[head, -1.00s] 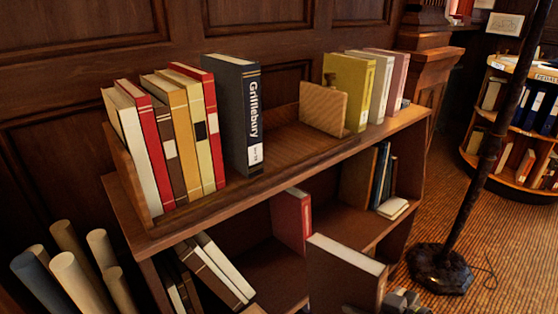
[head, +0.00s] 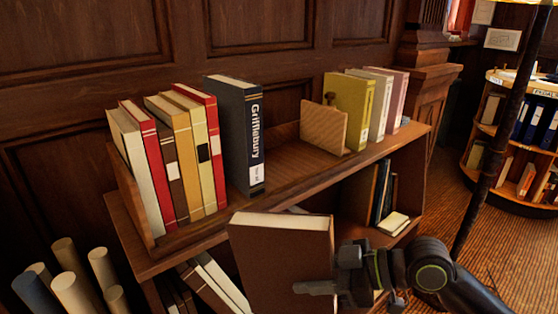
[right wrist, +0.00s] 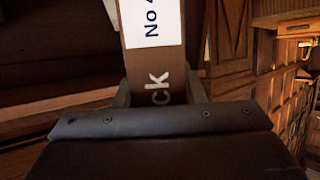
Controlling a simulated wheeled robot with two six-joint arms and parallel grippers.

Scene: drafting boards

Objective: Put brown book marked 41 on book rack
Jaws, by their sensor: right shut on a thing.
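The brown book (head: 280,262) is upright in front of the shelf unit, its top about level with the front edge of the shelf top. My right gripper (head: 330,272) is shut on it from the right. In the right wrist view the brown spine (right wrist: 160,60) sits between the fingers (right wrist: 162,92); its white label reads "No 4", with the rest cut off. The wooden book rack (head: 288,168) stands on the shelf top. It has an open gap between the dark Grifflebury book (head: 236,135) and a wooden end board (head: 323,127). My left gripper is out of view.
Several books, including a red one (head: 148,165), stand at the rack's left end. A yellow-green book (head: 346,112) and others stand right of the end board. Rolled tubes (head: 75,290) stand lower left. A dark lamp pole (head: 505,110) rises at the right.

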